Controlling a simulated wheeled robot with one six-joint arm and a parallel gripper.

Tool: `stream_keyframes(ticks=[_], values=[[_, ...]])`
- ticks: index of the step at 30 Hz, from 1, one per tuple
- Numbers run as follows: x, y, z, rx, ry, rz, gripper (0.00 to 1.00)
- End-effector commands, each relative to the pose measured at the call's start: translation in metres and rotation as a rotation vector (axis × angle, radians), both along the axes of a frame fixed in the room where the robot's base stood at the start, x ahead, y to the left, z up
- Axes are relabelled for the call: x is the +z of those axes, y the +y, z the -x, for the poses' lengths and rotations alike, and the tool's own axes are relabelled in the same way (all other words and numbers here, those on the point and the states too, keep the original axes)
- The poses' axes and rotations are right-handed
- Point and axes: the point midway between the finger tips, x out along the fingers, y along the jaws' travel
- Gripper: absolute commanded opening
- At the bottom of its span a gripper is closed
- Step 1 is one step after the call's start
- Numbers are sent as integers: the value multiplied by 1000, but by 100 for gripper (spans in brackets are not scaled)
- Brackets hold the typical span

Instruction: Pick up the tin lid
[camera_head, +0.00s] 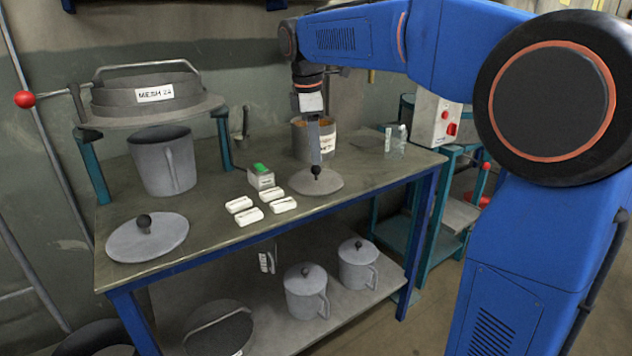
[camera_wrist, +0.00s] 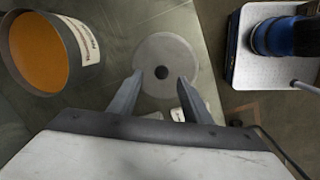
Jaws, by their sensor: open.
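A round grey lid (camera_head: 329,184) with a dark knob lies flat on the workbench, near its front edge. In the wrist view the lid (camera_wrist: 165,50) is in the upper middle. An open tin (camera_head: 325,141) with a white label stands just behind it; in the wrist view the tin (camera_wrist: 84,42) shows orange contents. My gripper (camera_head: 315,163) points down over the lid. In the wrist view my gripper (camera_wrist: 159,79) is open and empty, its fingertips apart on either side of the dark knob.
Another grey lid with a knob (camera_head: 147,238) lies at the bench's left. Several white blocks (camera_head: 249,216) and a green-topped box (camera_head: 261,177) lie left of my gripper. A grey jug (camera_head: 163,162) stands under the raised sieve (camera_head: 147,97). Small bottles (camera_head: 398,142) stand at right.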

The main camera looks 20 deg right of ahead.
Motion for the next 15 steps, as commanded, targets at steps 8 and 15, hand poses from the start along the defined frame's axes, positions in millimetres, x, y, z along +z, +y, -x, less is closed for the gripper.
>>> stream_keyframes(ticks=[8, 15], values=[[-33, 0, 0, 0, 2, 1, 44], [-51, -3, -3, 0, 0, 0, 44]])
